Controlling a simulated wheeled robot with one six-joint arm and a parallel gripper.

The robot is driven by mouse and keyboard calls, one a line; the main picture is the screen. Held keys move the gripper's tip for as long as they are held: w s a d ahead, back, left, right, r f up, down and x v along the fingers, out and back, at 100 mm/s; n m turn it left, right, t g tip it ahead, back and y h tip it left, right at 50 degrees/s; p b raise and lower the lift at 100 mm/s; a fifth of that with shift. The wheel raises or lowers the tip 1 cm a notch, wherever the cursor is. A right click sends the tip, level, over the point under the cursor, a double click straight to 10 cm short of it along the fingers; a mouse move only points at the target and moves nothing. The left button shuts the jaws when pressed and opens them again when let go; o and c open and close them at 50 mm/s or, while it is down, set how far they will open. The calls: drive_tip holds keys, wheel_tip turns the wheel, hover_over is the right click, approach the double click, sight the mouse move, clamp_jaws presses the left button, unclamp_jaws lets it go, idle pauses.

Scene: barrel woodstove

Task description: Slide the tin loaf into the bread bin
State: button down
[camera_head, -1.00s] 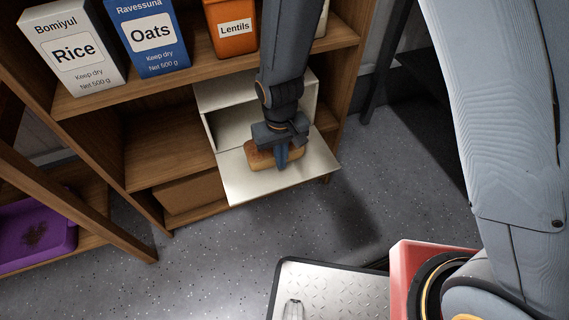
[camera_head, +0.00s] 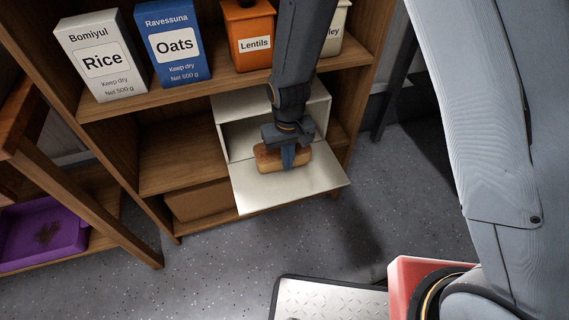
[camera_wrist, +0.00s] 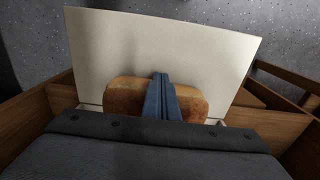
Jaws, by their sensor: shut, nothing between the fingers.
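The tin loaf (camera_head: 268,161), golden brown, lies on the lowered front flap (camera_head: 250,195) of a cream bread bin (camera_head: 322,105), just in front of its mouth. My gripper (camera_head: 289,163) points down at the loaf's front side, with its blue fingers shut together and nothing between them. In the wrist view the loaf (camera_wrist: 125,97) shows on both sides of the shut fingers (camera_wrist: 161,95), and the flap (camera_wrist: 160,45) spreads beyond. The fingers look close to the loaf; contact is unclear. My wrist hides part of the bin's inside.
The bin stands on a low level of a wooden shelf unit (camera_head: 225,88). Boxes of rice (camera_head: 103,60) and oats (camera_head: 175,44) and an orange lentils canister (camera_head: 249,42) stand above. A cardboard box (camera_head: 198,199) sits left of the bin. The floor in front is open.

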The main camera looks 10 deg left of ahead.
drive_tip(key=shift+s, duration=0.1)
drive_tip(key=s, duration=0.1)
drive_tip(key=s+d+p, duration=0.1)
drive_tip(key=s+d+r+p, duration=0.1)
drive_tip(key=shift+s, duration=0.25)
wheel_tip(320, 180, up, 10)
drive_tip(key=p, duration=0.7)
drive_tip(key=shift+s, duration=0.15)
wheel_tip(320, 180, down, 10)
drive_tip(key=shift+d+f, duration=0.1)
drive_tip(key=shift+d, duration=0.05)
drive_tip(key=shift+w+a, duration=0.3)
drive_tip(key=shift+w, duration=0.25)
drive_tip(key=shift+w+a, duration=0.25)
drive_tip(key=shift+w, duration=0.3)
drive_tip(key=shift+w+a, duration=0.4)
drive_tip(key=shift+w, duration=0.35)
